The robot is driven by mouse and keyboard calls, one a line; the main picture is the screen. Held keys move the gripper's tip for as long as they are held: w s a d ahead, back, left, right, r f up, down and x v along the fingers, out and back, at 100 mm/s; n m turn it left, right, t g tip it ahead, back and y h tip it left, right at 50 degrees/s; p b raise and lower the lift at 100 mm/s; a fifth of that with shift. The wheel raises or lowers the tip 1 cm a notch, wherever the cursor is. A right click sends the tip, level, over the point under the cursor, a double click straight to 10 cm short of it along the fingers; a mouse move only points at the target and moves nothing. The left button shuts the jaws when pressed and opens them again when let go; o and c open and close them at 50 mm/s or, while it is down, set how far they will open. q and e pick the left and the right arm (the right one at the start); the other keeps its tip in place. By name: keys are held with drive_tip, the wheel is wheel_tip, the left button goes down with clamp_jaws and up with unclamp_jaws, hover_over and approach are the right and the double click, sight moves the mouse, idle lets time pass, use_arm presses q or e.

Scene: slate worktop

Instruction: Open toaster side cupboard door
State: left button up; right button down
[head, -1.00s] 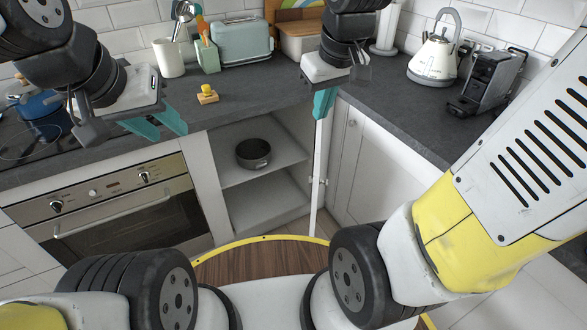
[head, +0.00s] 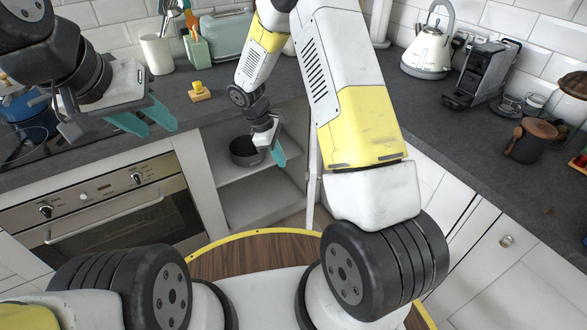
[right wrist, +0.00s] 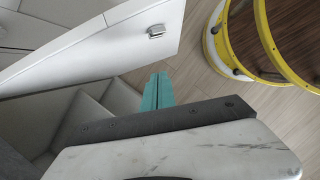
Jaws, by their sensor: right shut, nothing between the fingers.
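The toaster (head: 228,34) stands on the worktop at the back. Below it, the cupboard (head: 256,199) is open, showing shelves and a dark pot (head: 244,151). Its white door (head: 313,185) stands swung outward, seen almost edge-on and partly hidden by my right arm. The door (right wrist: 100,48) and its small handle (right wrist: 156,31) show in the right wrist view. My right gripper (head: 279,154) is shut and empty at the cupboard opening, left of the door; its teal fingers (right wrist: 157,92) are together near the door. Contact is unclear. My left gripper (head: 145,119) is open and empty above the worktop.
An oven (head: 105,205) is left of the cupboard. Floor in front of the cupboard is partly clear.

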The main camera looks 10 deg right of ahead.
drive_tip(key=s+d+f, duration=0.1)
drive_tip(key=d+f, duration=0.2)
drive_tip(key=f, duration=0.4)
drive_tip(key=s+d+f+n, duration=0.1)
drive_tip(key=d+f, duration=0.2)
drive_tip(key=f, duration=0.4)
drive_tip(key=shift+d+f, duration=0.25)
drive_tip(key=shift+d, duration=0.1)
